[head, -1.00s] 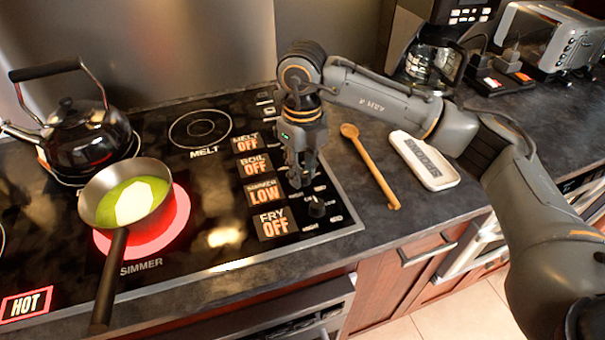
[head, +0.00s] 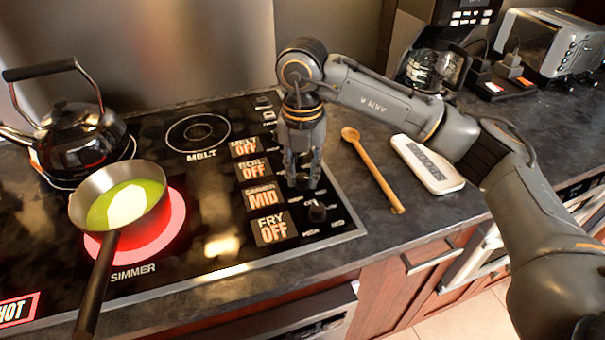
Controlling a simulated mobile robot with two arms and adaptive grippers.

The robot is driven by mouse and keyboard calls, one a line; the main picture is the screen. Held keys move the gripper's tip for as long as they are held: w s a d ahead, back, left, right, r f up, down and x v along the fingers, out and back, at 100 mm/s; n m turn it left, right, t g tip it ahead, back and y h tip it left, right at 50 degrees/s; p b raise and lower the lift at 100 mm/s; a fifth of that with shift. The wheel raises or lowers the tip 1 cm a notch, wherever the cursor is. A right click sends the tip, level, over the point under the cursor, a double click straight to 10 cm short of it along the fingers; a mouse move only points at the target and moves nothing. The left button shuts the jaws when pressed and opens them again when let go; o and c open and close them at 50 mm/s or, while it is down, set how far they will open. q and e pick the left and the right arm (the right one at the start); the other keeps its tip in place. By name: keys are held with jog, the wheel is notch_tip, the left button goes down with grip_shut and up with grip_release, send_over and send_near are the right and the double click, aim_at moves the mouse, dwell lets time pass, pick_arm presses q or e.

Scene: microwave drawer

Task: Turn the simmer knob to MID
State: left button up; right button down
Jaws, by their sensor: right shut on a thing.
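The simmer knob (head: 302,183) is at the right side of the black cooktop, mostly hidden under my right gripper (head: 302,178). My right gripper points down and is shut on it. The simmer display (head: 263,197) beside it reads MID. A saucepan (head: 82,199) with green contents stands on the glowing red simmer burner (head: 172,222). My left gripper is not in view.
The fry knob (head: 317,212) sits just in front of my right gripper. The fry, boil and melt displays read OFF. A black kettle (head: 80,140) stands at the back left.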

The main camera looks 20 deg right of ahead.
aim_at(303, 177)
jog(key=shift+m, duration=0.7)
jog(key=c, duration=1.1)
grip_release()
jog(key=shift+o, duration=0.2)
jog(key=shift+r, duration=0.1)
notch_tip(303, 177, up, 12)
